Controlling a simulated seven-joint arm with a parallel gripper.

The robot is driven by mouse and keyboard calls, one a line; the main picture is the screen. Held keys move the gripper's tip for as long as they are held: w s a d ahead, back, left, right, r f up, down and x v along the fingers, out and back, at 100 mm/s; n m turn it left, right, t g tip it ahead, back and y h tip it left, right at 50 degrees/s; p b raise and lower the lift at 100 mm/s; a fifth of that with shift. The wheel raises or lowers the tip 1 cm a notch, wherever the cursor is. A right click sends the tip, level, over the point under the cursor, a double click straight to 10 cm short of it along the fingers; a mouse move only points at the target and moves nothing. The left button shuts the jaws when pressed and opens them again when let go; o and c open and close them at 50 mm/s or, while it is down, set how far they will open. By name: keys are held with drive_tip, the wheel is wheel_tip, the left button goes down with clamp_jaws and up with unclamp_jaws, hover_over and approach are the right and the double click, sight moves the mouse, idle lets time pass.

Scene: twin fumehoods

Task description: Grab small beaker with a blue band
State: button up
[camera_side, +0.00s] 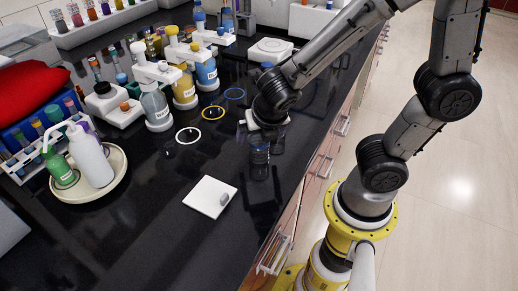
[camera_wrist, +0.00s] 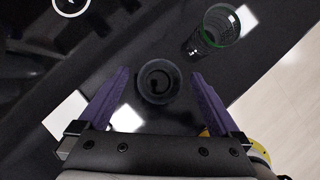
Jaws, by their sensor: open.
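In the side view my gripper (camera_side: 262,132) points down over the black bench near its right edge. A small clear glass vessel (camera_side: 260,158) stands directly below it, looking bluish and dark against the bench. In the wrist view my gripper (camera_wrist: 160,74) is open, with one purple finger on each side of a round dark vessel (camera_wrist: 158,82) seen from above. The fingers appear apart from it. Its rim looks grey there, and I cannot make out a blue band on it. A blue ring (camera_side: 234,94) shows farther back on the bench.
Yellow (camera_side: 212,113) and white (camera_side: 188,135) rings, wash bottles (camera_side: 156,107) and a white square plate (camera_side: 210,196) are on the bench.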

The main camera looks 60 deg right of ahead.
sight(257, 142)
drive_tip(key=shift+s+x, duration=0.1)
drive_tip(key=shift+x, duration=1.15)
drive_tip(key=shift+s+x, duration=0.15)
drive_tip(key=shift+x, duration=1.1)
drive_tip(key=shift+a+f, duration=0.2)
drive_tip(key=shift+a, duration=0.05)
drive_tip(key=c, duration=1.5)
drive_tip(key=shift+o, duration=0.2)
drive_tip(key=shift+r, duration=0.1)
drive_tip(key=shift+r, duration=0.35)
wheel_tip(257, 142, up, 2)
drive_tip(key=shift+r, duration=0.1)
drive_tip(key=s+r, duration=1)
drive_tip(key=s, duration=0.4)
drive_tip(key=shift+a, duration=0.3)
